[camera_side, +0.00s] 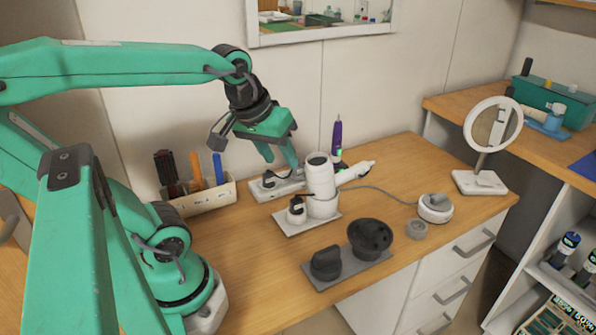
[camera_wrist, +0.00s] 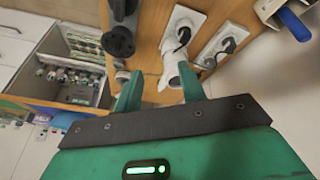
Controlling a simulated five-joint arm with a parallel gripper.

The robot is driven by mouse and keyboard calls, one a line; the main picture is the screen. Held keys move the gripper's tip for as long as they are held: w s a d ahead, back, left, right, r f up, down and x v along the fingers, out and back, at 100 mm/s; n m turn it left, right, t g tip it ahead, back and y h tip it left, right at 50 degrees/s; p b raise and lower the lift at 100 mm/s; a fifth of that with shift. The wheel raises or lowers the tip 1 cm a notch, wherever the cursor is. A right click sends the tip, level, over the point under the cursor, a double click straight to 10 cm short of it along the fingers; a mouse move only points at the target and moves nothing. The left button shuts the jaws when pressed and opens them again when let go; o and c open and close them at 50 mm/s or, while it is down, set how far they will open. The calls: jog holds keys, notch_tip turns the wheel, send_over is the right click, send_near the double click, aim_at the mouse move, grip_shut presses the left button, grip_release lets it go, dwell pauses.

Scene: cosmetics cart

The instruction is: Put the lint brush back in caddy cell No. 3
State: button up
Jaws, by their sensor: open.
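My gripper (camera_side: 280,157) is open and empty, above the white socket plates behind the white hair-dryer stand. It also shows in the wrist view (camera_wrist: 160,85), its two green fingers apart with the desk and part of the white dryer between them. The cream caddy (camera_side: 208,201) stands left of it, holding dark-handled tools, an orange one and a blue one (camera_side: 218,168). The blue handle also shows at the wrist view's upper right (camera_wrist: 294,25). A purple upright handle (camera_side: 337,134) stands behind the dryer. I cannot tell which item is the lint brush; cell numbers are not readable.
The white dryer stand (camera_side: 321,187) with its cord and socket plates (camera_side: 277,186) takes the desk middle. Dark attachments (camera_side: 369,237) sit on a grey tray in front. A round mirror (camera_side: 492,126) stands at the right. Bare wood lies front left (camera_side: 245,265).

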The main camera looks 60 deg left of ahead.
jog(key=d+m, duration=0.1)
jog(key=m, duration=0.1)
jog(key=s+d+m, duration=0.1)
jog(key=m, duration=0.1)
jog(key=d+m+t, duration=0.1)
jog(key=d+m, duration=0.1)
jog(key=shift+s+d+f+h, duration=0.1)
jog(key=shift+s+f+h, duration=0.1)
jog(key=shift+s+h, duration=0.15)
